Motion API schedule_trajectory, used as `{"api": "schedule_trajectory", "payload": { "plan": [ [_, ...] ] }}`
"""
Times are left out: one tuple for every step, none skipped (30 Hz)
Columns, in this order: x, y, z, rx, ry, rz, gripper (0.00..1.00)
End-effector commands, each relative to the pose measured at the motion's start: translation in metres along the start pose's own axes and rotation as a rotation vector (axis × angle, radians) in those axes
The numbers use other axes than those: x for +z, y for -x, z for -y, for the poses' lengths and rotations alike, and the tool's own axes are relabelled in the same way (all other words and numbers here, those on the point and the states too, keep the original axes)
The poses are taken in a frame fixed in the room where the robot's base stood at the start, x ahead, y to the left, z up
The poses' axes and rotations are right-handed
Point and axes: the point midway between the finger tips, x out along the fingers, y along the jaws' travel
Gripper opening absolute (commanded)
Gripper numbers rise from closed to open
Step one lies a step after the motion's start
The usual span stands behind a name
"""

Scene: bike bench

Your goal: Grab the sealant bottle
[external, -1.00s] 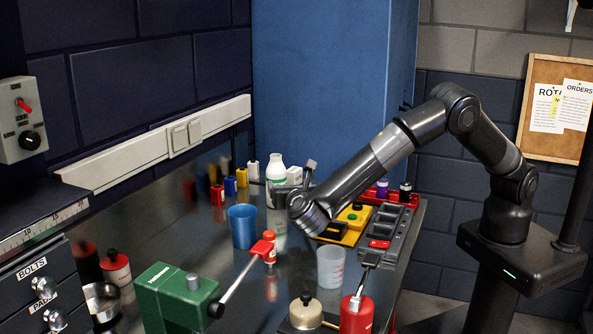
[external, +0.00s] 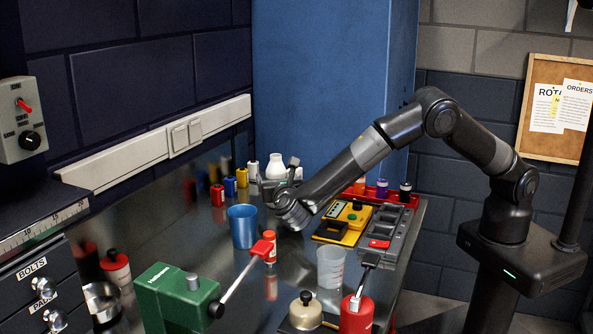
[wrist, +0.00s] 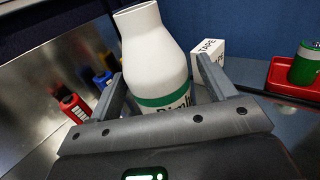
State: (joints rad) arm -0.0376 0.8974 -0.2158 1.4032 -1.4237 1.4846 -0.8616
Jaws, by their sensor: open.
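The sealant bottle appears to be the white bottle with a green label band; its label is only partly readable. In the wrist view the bottle (wrist: 155,55) stands upright between the two fingers of my gripper (wrist: 172,88). The jaws are open, with a finger on each side and a visible gap on the right. In the external view the top of the bottle (external: 276,165) shows behind my gripper (external: 280,180), which hides its lower part.
A white tape box (wrist: 208,52) stands close behind the right finger. Small red (external: 217,195) and blue (external: 230,187) bottles stand to the left. A blue cup (external: 242,226) stands in front. A yellow device (external: 345,222) and grey tray (external: 392,230) lie to the right.

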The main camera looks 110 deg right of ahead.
Motion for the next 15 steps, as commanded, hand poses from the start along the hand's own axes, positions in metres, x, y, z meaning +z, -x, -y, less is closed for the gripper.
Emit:
{"api": "schedule_trajectory", "payload": {
  "plan": [
    [-0.0004, -0.0093, 0.0006, -0.003, 0.0, -0.001, 0.76],
    [-0.0005, -0.0127, 0.0004, -0.002, 0.0, -0.001, 0.76],
    [-0.0005, -0.0157, 0.0001, 0.0, 0.0, -0.001, 0.76],
    [-0.0005, -0.0172, 0.0, 0.001, 0.0, -0.001, 0.76],
    [-0.0005, -0.0181, -0.0001, 0.001, 0.0, -0.001, 0.76],
    [-0.0005, -0.0182, -0.0002, 0.001, 0.0, -0.001, 0.76],
    [-0.0005, -0.0181, -0.0002, 0.002, 0.0, -0.001, 0.76],
    [-0.0005, -0.0179, -0.0002, 0.001, 0.0, -0.001, 0.76],
    [-0.0005, -0.0179, -0.0002, 0.001, 0.0, -0.001, 0.76],
    [-0.0005, -0.0179, -0.0002, 0.001, 0.0, -0.001, 0.76],
    [-0.0005, -0.0178, -0.0002, 0.001, 0.0, -0.001, 0.74],
    [-0.0005, -0.0178, -0.0002, 0.001, 0.0, -0.001, 0.7],
    [-0.0005, -0.0178, -0.0002, 0.001, 0.0, -0.001, 0.68],
    [-0.0006, -0.0178, -0.0001, 0.001, 0.0, -0.001, 0.66],
    [-0.0006, -0.0178, -0.0001, 0.001, 0.0, -0.001, 0.62]
  ]
}}
